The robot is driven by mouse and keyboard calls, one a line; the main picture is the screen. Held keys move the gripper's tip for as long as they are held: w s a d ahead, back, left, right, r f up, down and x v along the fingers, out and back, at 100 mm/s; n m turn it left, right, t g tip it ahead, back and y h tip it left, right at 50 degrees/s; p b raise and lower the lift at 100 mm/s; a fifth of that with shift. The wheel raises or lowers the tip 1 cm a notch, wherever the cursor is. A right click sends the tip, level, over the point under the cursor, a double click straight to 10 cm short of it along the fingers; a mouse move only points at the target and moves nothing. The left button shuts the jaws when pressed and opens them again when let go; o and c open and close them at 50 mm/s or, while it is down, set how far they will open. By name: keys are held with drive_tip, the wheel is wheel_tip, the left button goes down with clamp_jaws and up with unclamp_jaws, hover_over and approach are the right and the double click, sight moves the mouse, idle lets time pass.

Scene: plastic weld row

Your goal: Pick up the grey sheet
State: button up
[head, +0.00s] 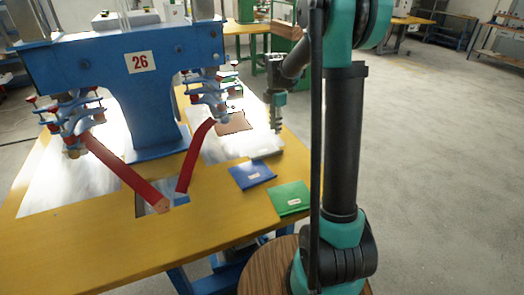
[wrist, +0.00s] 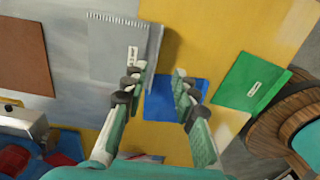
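The grey sheet (wrist: 112,45) lies flat on the table at the upper middle of the wrist view, with a small white label near its right edge. In the head view it is a pale patch (head: 266,149) beyond the blue sheet. My gripper (wrist: 157,82) is open and empty, its fingers pointing down.
A blue sheet (head: 251,174) and a green sheet (head: 290,198) lie nearer the table's front edge. A brown sheet (head: 232,122) lies on the far side. The blue welding machine (head: 140,90) with red straps stands at left. Bare yellow table (wrist: 210,30) shows right of the grey sheet.

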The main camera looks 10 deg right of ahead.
sight(275, 149)
wheel_tip(275, 149, down, 7)
drive_tip(key=shift+r, duration=0.2)
drive_tip(key=shift+d+f, duration=0.2)
drive_tip(key=shift+f, duration=2.5)
clamp_jaws()
